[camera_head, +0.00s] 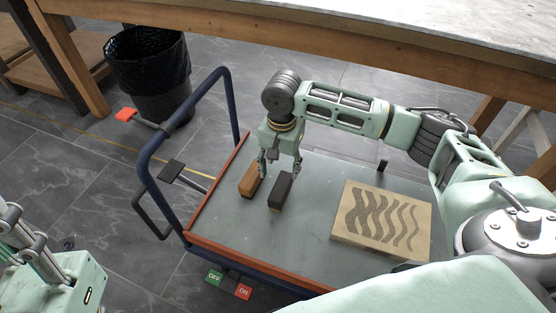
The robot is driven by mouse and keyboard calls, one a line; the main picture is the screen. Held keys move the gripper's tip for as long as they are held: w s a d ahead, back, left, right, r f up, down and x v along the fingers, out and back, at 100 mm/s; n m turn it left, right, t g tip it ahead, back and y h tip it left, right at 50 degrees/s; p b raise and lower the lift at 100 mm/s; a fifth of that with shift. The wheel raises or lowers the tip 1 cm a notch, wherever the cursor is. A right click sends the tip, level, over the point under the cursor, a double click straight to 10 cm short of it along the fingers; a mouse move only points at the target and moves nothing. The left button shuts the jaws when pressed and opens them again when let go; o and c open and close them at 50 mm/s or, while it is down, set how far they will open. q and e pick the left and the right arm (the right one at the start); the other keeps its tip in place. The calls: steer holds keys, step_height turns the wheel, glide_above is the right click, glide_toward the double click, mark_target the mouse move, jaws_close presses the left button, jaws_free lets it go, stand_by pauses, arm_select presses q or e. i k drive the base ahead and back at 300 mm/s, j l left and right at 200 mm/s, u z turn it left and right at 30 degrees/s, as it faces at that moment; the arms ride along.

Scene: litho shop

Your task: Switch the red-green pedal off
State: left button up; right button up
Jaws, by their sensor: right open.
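The red-green pedal sits low at the front edge of the trolley (262,258), near the floor. Its green OFF plate (214,278) is on the left and its red ON plate (243,292) on the right; I cannot tell which side is pressed. My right gripper (280,172) points down over the trolley deck, open, just above a black block (281,190) and apart from the pedal. Part of my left gripper (22,232) shows at the lower left edge, left of the pedal; its fingers are not clear enough to judge.
A brown block (249,180) and a carved wooden board (381,220) lie on the deck. A black bin (150,75) and wooden table (300,42) stand behind.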

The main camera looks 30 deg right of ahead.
mark_target(225, 283)
steer(key=k+l, duration=0.25)
steer(key=k, duration=0.2)
steer(key=k+l, duration=0.25)
steer(key=k, duration=0.25)
